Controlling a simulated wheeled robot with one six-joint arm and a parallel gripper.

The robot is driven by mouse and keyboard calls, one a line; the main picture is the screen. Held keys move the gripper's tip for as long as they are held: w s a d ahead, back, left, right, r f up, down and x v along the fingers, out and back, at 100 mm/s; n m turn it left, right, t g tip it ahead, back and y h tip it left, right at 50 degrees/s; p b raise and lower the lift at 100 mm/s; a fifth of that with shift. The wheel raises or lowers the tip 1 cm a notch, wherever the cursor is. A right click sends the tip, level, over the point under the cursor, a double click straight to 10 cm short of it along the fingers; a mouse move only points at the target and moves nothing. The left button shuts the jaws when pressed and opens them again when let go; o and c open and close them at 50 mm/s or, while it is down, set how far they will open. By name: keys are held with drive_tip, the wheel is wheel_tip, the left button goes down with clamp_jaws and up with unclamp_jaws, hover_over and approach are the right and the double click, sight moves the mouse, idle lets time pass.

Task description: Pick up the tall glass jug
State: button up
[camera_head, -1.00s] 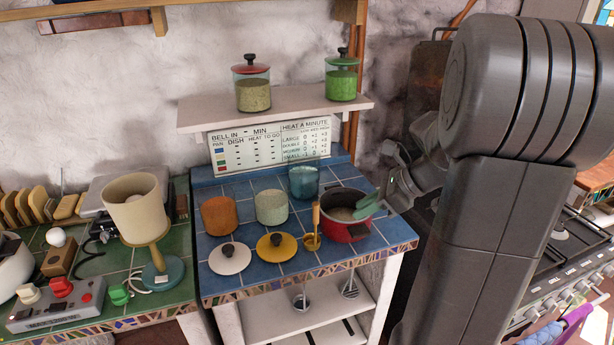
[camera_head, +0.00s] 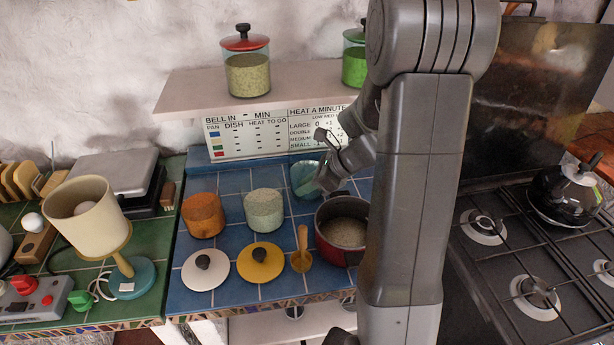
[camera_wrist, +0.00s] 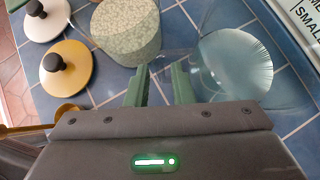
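The tall glass jug (camera_head: 304,178) is clear, blue-tinted glass and stands upright at the back of the blue tiled counter, below the white chart. My gripper (camera_head: 323,160) is beside its upper right side and partly covers it in the head view. In the wrist view, the jug (camera_wrist: 235,65) shows to the right of both fingers, with its round base seen through the glass. The green-padded fingers of my gripper (camera_wrist: 160,75) are apart with blue tile visible between them. Nothing is held. I cannot tell whether a finger touches the jug.
A jar of pale grains (camera_head: 264,210) and an orange jar (camera_head: 203,214) stand left of the jug. A red pot (camera_head: 340,230) is in front of it, with a wooden-handled scoop (camera_head: 302,250). White (camera_head: 205,270) and yellow (camera_head: 261,262) lids lie forward. A shelf (camera_head: 200,92) overhangs behind.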

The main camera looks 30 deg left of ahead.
drive_tip(key=shift+a+f, duration=0.2)
drive_tip(key=shift+f, duration=0.05)
clamp_jaws()
drive_tip(key=shift+r, duration=0.15)
idle(1.1)
